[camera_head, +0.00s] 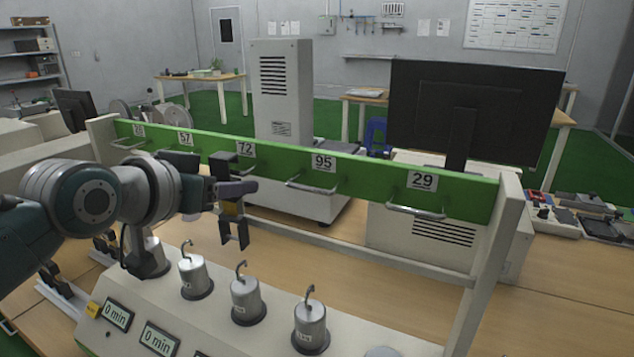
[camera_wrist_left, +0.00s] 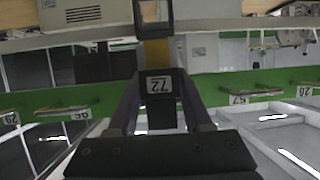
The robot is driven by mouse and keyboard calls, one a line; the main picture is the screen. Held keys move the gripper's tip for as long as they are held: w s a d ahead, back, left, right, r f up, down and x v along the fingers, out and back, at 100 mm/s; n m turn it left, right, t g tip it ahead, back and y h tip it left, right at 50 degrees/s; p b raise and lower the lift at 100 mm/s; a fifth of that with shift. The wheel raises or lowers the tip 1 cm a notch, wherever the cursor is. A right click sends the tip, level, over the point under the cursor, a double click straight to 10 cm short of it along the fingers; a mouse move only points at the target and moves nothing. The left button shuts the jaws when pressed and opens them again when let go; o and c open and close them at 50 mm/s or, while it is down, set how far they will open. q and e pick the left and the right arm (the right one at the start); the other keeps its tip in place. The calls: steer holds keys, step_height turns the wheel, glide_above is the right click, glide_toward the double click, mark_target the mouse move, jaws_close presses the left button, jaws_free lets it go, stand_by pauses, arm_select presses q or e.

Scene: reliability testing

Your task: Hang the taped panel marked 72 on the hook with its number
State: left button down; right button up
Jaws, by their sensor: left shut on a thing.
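My left gripper (camera_head: 237,190) is shut on a dark panel (camera_head: 235,234) with a yellow band of tape. The panel hangs down from the fingers and ends in a two-pronged part. In the left wrist view a label reading 72 (camera_wrist_left: 160,85) shows upside down between the fingers; the panel's far end (camera_wrist_left: 152,30) is above it. The green rail (camera_head: 380,180) bears numbered hooks. The hook marked 72 (camera_head: 246,149) is just behind the gripper and partly hidden. I cannot tell whether the panel touches it. My right gripper is not in view.
Below stands a pale machine (camera_head: 250,340) with several metal cylinders (camera_head: 247,300) topped by bent hooks. A monitor (camera_head: 475,115) stands behind the rail.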

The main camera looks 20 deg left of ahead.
arm_select(q)
steer(key=shift+w, duration=0.2)
steer(key=shift+f, duration=0.1)
steer(key=shift+f+b, duration=0.3)
steer(key=shift+f, duration=0.1)
steer(key=shift+f, duration=0.25)
stand_by(0.5)
steer(key=shift+c, duration=1.2)
jaws_free()
steer(key=shift+s, duration=0.1)
